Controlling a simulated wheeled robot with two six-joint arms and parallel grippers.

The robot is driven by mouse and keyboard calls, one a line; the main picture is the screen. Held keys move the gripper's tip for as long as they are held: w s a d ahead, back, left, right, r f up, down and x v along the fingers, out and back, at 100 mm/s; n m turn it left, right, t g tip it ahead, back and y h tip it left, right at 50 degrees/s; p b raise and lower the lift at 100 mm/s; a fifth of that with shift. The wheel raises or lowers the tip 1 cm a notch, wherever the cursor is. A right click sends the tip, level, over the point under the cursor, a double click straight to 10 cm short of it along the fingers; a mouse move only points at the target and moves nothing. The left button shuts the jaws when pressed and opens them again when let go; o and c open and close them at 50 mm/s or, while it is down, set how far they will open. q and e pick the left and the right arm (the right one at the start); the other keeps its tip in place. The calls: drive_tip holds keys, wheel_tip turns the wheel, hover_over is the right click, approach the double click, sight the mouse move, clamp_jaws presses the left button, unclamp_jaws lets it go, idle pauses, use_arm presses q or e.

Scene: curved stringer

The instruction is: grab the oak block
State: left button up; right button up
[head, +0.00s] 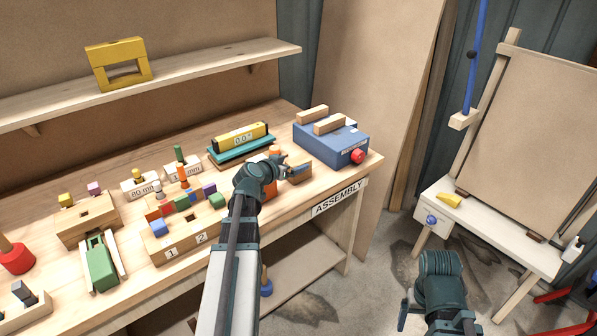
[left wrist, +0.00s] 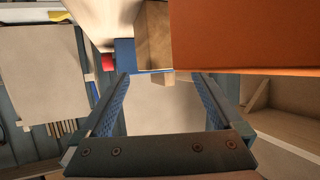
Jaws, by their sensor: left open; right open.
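A brown wooden block (head: 302,173), apparently the oak block, lies on the bench near its right end, partly hidden by my left gripper. My left gripper (head: 292,171) is open, at this block in the head view. In the left wrist view a wooden block (left wrist: 153,38) stands beyond the open fingers (left wrist: 163,88), and nothing shows between them. I cannot tell whether the fingers touch the block. My right gripper (head: 437,320) is open and empty, low at the right, far from the bench top.
An orange object (left wrist: 245,35) is close to the left wrist camera. A blue box (head: 325,143) with two wooden bars and a red knob (head: 358,156) stands behind my left gripper. A yellow level (head: 238,136) and a tray of coloured blocks (head: 185,236) are to the left.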

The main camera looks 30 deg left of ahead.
use_arm(q)
drive_tip(key=x, duration=0.2)
drive_tip(key=shift+w+f+b, duration=0.15)
drive_tip(key=shift+w+b, duration=0.15)
drive_tip(key=shift+b, duration=0.05)
drive_tip(key=shift+s, duration=0.1)
clamp_jaws()
drive_tip(key=shift+r, duration=0.2)
